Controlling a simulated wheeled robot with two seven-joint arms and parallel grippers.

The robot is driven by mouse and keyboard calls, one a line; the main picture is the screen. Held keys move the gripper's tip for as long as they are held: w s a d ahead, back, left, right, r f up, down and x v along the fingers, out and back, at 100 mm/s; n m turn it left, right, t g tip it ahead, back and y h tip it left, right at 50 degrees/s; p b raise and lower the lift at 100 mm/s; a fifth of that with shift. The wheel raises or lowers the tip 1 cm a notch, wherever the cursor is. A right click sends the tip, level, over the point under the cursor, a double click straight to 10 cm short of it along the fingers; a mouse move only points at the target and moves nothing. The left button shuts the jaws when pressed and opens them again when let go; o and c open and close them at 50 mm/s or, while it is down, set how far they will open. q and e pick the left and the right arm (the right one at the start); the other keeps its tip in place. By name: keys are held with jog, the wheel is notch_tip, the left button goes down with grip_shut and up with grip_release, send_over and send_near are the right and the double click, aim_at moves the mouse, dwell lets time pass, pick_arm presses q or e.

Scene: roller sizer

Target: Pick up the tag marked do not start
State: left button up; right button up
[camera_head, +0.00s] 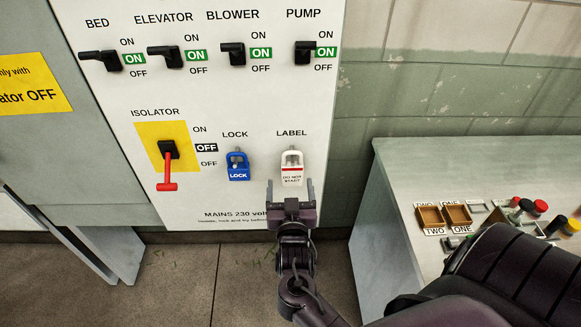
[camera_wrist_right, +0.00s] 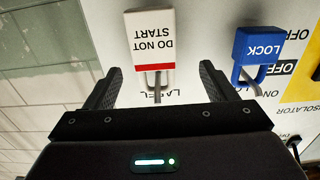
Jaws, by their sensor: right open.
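The white tag marked DO NOT START (camera_head: 292,172), with a red stripe, hangs under the word LABEL on the white control panel (camera_head: 230,100). In the right wrist view the tag (camera_wrist_right: 150,38) appears upside down, ahead of and between the two fingers. My right gripper (camera_head: 290,190) is open and empty, just below and in front of the tag in the head view; its fingers also show in the right wrist view (camera_wrist_right: 158,88). I cannot tell whether a finger touches the tag. My left gripper is not in view.
A blue lock (camera_head: 237,168) hangs left of the tag. The red isolator handle (camera_head: 167,172) points down at OFF. Several black switches (camera_head: 233,54) line the panel top. A grey bench (camera_head: 430,160) with small wooden trays (camera_head: 431,216) and coloured knobs stands at right.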

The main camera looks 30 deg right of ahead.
aim_at(292, 173)
jog(key=shift+w+d+r+p, duration=0.1)
jog(key=shift+w+d+p, duration=0.55)
jog(key=shift+w+d, duration=0.55)
jog(key=x, duration=0.1)
jog(key=p+x, duration=0.1)
jog(key=x, duration=0.1)
jog(key=shift+w+f, duration=0.2)
jog(key=shift+f, duration=0.05)
jog(key=shift+w+d, duration=0.1)
jog(key=shift+w, duration=0.05)
jog(key=shift+f, duration=0.1)
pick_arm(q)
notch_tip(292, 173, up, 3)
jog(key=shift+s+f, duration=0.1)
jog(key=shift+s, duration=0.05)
pick_arm(e)
jog(key=c, duration=1.1)
